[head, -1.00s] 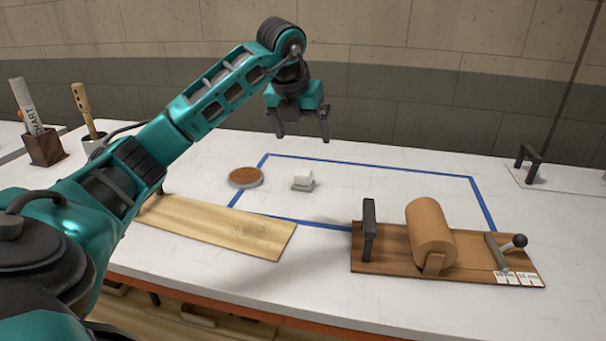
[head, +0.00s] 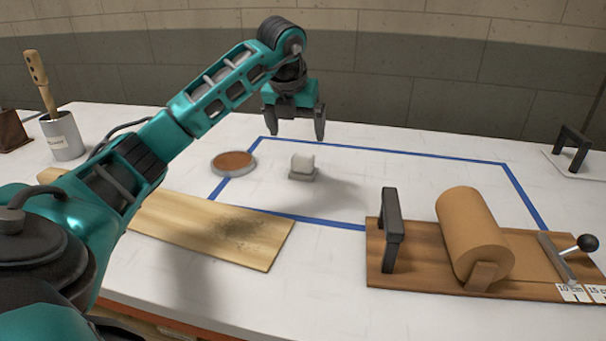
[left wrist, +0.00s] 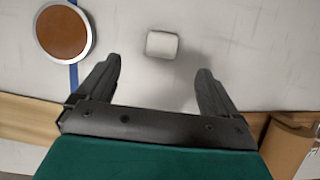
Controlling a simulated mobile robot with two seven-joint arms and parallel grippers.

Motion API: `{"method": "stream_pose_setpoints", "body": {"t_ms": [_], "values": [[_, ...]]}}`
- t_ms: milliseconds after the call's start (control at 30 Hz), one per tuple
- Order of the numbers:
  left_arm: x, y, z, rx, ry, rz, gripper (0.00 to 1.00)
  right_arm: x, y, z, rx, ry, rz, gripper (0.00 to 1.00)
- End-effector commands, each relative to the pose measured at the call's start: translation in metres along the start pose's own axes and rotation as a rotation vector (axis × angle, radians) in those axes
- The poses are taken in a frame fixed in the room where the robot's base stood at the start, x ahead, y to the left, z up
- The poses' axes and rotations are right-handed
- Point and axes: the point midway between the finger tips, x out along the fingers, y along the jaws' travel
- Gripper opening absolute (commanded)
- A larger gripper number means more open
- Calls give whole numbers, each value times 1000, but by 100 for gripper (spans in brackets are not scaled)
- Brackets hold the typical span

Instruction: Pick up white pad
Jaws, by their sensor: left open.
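My right gripper is not in view.
A round dish with a brown top (head: 233,162) sits left of the pad. A wooden board (head: 215,228) lies in front. A brown roll on a wooden stand (head: 472,240) is at the right. A grey cup with a wooden-handled tool (head: 62,137) stands at the far left.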

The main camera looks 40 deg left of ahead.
Motion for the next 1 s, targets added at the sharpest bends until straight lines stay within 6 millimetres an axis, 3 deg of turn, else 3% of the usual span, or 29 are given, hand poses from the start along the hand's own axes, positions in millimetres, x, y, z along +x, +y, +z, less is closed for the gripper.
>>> {"method": "stream_pose_setpoints", "body": {"t_ms": [100,300,467,800,1000], "values": [[26,-1,-2,1,6,0,94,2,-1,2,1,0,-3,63],[56,-1,-1,0,4,-1,94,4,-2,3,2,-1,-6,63],[67,-1,0,1,2,-1,94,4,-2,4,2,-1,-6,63],[112,-4,2,0,3,0,94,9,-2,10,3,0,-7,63],[116,-4,2,1,1,-1,94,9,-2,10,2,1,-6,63]]}}
